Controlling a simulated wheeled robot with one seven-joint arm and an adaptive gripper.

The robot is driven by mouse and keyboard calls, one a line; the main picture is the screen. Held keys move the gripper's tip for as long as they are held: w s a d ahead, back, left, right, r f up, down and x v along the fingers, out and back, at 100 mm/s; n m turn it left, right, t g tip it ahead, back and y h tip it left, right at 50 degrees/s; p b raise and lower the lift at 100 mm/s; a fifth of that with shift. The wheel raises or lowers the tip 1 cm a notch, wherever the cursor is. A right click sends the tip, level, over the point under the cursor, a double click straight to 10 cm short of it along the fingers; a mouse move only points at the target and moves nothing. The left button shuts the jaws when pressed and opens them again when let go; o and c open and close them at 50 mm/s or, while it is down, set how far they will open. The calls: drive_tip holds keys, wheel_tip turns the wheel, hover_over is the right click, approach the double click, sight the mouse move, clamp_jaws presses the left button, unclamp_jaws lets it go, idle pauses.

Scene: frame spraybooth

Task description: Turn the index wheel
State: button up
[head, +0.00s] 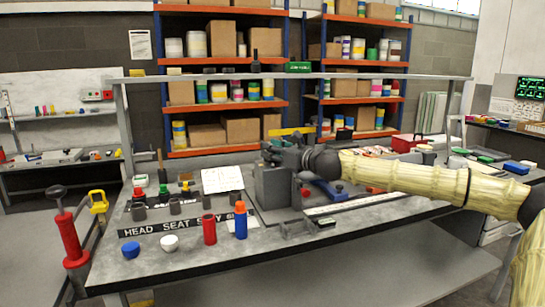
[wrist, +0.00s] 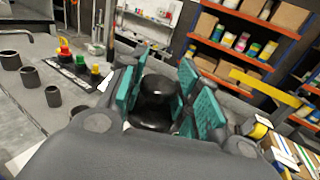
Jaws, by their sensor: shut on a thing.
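My gripper (head: 274,150) is over the grey block fixture (head: 272,187) near the middle of the bench. In the wrist view my gripper (wrist: 158,88) has teal-padded fingers on both sides of a round, black, glossy knob (wrist: 157,88). The fingers are shut on this knob, which stands upright and looks like the index wheel's grip. The pads cover its sides. In the head view the knob is hidden behind my gripper and wrist, and I cannot make out the rest of the wheel.
Red (head: 209,230) and blue (head: 241,222) bottles stand at the bench's front. Several dark cups stand left, behind a lettered strip (head: 160,228). A rail (head: 380,76) spans above the bench. The front right bench surface is fairly clear.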

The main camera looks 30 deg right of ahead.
drive_tip(key=shift+d+n+g+y+b, duration=0.15)
drive_tip(key=shift+n+g+y+b, duration=0.55)
drive_tip(key=shift+n+y, duration=1.15)
drive_tip(key=shift+g+y, duration=0.4)
drive_tip(key=shift+y, duration=0.35)
drive_tip(key=o, duration=1)
drive_tip(key=shift+d, duration=0.1)
drive_tip(key=shift+s+r, duration=0.1)
drive_tip(key=shift+s, duration=0.2)
drive_tip(key=shift+d+v, duration=0.1)
drive_tip(key=shift+v, duration=2.8)
drive_tip(key=shift+d+v, duration=0.15)
drive_tip(key=shift+v, duration=2.7)
